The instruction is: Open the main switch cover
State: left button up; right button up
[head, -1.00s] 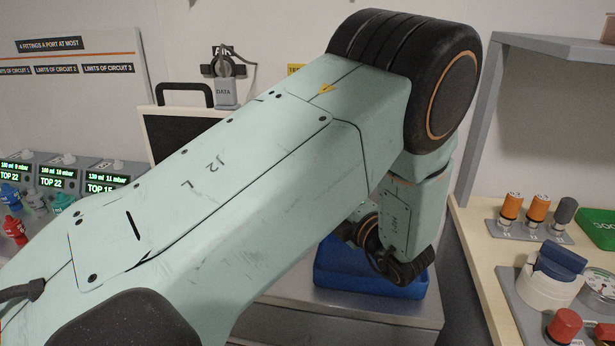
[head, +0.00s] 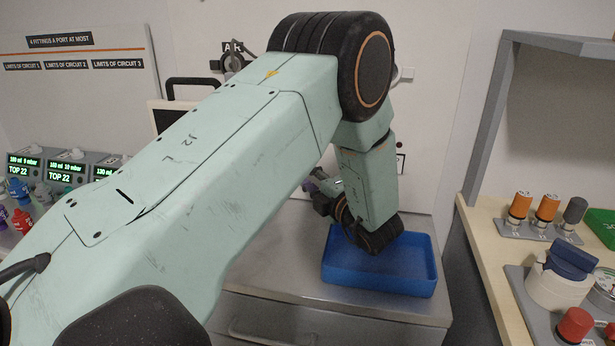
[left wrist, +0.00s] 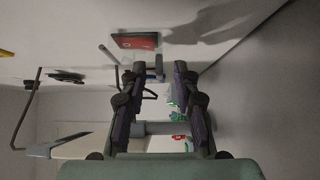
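No thing in view can be surely told as the main switch cover; the left arm hides part of the back wall. My left gripper (head: 318,186) is small and partly hidden in the head view, behind the arm's last links and above the back left of a blue tray. In the left wrist view the two dark purple fingers of my left gripper (left wrist: 160,72) stand apart with nothing visible between them. A dark panel with a red face (left wrist: 136,41) shows beyond the fingertips. My right gripper is not in view.
The blue tray (head: 385,285) stands on a metal cabinet top (head: 270,270). At right, a wooden bench (head: 485,260) carries orange knobs (head: 520,206), a white device with a blue top (head: 560,283) and a red knob (head: 575,326). Lit displays (head: 67,172) stand at left.

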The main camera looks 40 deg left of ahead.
pick_arm(q)
jog(key=shift+w+d, duration=0.1)
jog(key=shift+d, duration=0.1)
jog(key=shift+c, duration=1.4)
jog(key=shift+a, duration=0.1)
grip_shut()
jog(key=shift+r, duration=0.1)
notch_tip(320, 180, up, 9)
jog(key=s+d+m+g+h+p, duration=0.1)
jog(key=m+g+h+p, duration=0.7)
jog(key=p, duration=1.4)
jog(key=shift+s+m+g+h, duration=0.4)
jog(key=shift+s+g+h, duration=0.1)
jog(key=shift+h, duration=0.2)
